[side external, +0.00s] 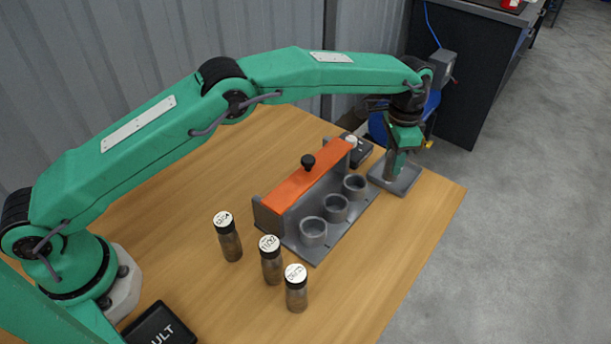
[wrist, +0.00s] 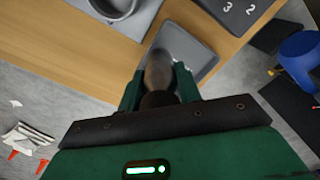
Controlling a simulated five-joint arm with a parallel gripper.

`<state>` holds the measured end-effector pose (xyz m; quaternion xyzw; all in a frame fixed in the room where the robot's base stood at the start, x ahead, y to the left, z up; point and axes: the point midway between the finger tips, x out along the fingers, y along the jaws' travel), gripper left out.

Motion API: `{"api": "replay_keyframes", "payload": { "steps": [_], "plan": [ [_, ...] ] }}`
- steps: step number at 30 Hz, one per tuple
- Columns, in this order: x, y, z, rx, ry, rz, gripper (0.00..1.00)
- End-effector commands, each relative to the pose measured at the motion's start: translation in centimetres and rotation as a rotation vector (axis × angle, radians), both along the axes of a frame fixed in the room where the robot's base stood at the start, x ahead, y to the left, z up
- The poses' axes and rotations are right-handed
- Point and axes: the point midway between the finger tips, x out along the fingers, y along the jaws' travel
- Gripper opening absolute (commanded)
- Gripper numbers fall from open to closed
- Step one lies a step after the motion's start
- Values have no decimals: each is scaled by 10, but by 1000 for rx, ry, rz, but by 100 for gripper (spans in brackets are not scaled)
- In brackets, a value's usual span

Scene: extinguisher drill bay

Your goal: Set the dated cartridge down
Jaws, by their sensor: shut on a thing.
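My gripper (side external: 402,158) points down at the right end of the table, above a small grey tray (side external: 412,182). In the wrist view my gripper (wrist: 160,82) is shut on a brownish-grey cartridge (wrist: 159,66), which stands out between the fingers. The tray (wrist: 203,58) lies behind it there. My fingers mostly hide the cartridge in the side view, and I cannot tell whether its lower end touches the tray. Its label is not visible. Three other cartridges (side external: 229,244), (side external: 272,268), (side external: 296,296) with white, marked tops stand upright on the table.
A grey rack with three round cups (side external: 313,232) and an orange cover (side external: 305,183) with a black knob stands left of the tray. A dark numbered pad (side external: 358,152) lies behind it. A black box (side external: 160,326) sits at the lower left. The table's front right is clear.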

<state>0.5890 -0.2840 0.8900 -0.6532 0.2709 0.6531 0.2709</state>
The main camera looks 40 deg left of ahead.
Motion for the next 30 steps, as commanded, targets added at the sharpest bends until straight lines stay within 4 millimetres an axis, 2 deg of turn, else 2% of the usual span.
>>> {"api": "replay_keyframes", "payload": {
  "steps": [13, 14, 17, 30],
  "plan": [
    [0, 0, -6, -1, -2, 0, 0],
    [0, 0, -7, 0, 0, 0, 36],
    [0, 0, -7, 0, 0, 0, 56],
    [0, 0, -3, -1, -1, 0, 56]
  ]
}}
